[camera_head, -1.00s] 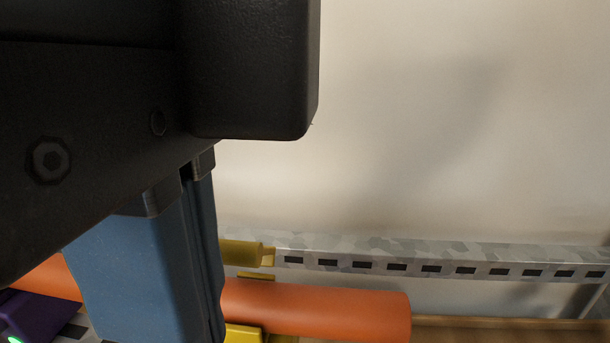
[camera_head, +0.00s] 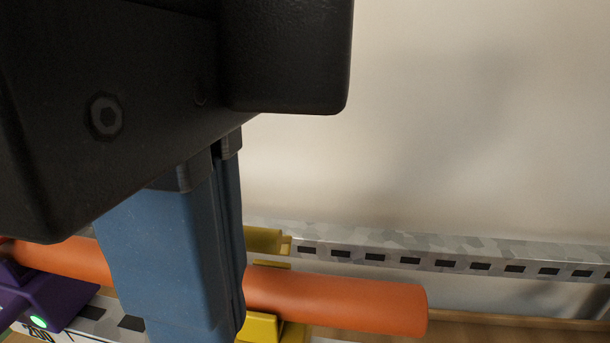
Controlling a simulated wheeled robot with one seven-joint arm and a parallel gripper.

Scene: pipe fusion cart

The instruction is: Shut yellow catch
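The yellow catch (camera_head: 264,327) shows in part at the bottom, below and around the orange pipe. Its upper yellow part (camera_head: 265,241) stands behind the pipe, against the rail, so it looks open, though much is hidden. The orange pipe (camera_head: 335,302) lies across the catch. My gripper (camera_head: 195,322) comes down from the upper left, its blue fingers in front of the pipe and just left of the catch. The fingertips are close together at the lower edge of the picture. I cannot tell whether they touch the catch or how far apart they are.
A purple clamp (camera_head: 52,297) with a green light sits under the pipe at the left. A grey rail (camera_head: 430,251) with dark slots runs behind the pipe to the right. A pale wall (camera_head: 480,120) fills the back. The space right of my gripper above the pipe is clear.

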